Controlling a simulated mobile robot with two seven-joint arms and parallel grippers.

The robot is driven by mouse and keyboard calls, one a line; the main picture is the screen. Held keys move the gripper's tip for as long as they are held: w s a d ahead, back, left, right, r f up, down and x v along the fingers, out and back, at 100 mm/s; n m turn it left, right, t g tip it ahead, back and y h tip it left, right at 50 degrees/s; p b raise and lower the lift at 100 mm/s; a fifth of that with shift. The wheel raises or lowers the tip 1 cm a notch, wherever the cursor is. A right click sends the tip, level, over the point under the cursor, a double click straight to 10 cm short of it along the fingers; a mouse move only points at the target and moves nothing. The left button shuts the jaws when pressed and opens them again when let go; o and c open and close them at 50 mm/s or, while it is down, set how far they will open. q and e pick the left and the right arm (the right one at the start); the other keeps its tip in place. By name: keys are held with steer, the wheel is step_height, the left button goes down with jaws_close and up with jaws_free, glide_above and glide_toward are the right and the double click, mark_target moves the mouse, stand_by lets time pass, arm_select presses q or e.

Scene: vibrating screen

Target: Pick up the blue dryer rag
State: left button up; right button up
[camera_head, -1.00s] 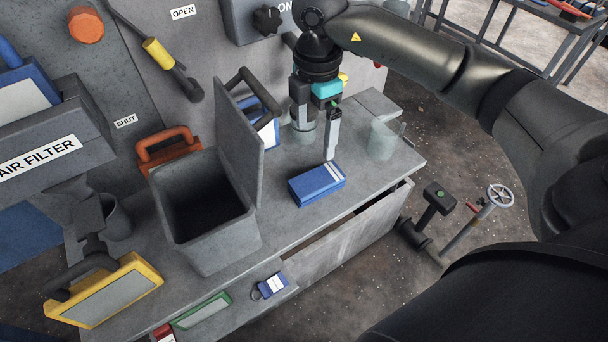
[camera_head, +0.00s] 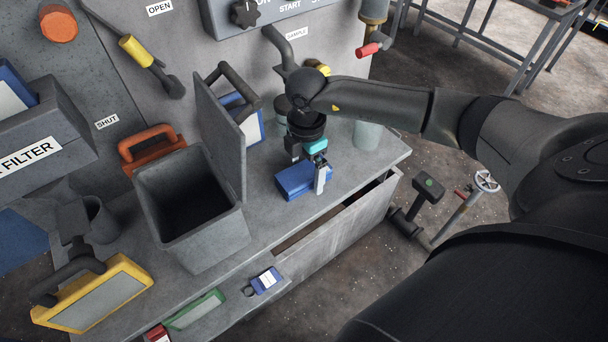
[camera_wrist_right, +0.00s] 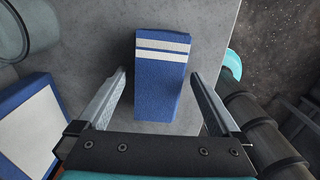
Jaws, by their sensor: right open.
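The blue dryer rag (camera_head: 291,182) is a folded blue block on the grey bench top, right of the open grey bin. In the right wrist view the rag (camera_wrist_right: 160,88) shows two white stripes near its far end. My right gripper (camera_head: 312,185) is above the rag, pointing down, and partly hides it in the head view. In the right wrist view the gripper (camera_wrist_right: 160,85) is open, with one finger on each side of the rag and gaps between. My left gripper is not in view.
The grey bin (camera_head: 205,248) with its raised lid stands left of the rag. A glass jar (camera_head: 367,136) stands behind to the right. A blue-framed screen (camera_head: 250,128) leans at the back wall. The bench's open drawer (camera_head: 335,215) is in front.

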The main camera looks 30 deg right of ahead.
mark_target(306, 171)
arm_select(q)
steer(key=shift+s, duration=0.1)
arm_select(e)
steer(key=shift+f, duration=0.1)
steer(key=c, duration=1.3)
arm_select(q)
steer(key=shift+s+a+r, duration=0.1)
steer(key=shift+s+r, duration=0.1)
arm_select(e)
step_height(306, 171, up, 10)
steer(key=shift+r, duration=0.1)
steer(key=shift+c, duration=0.2)
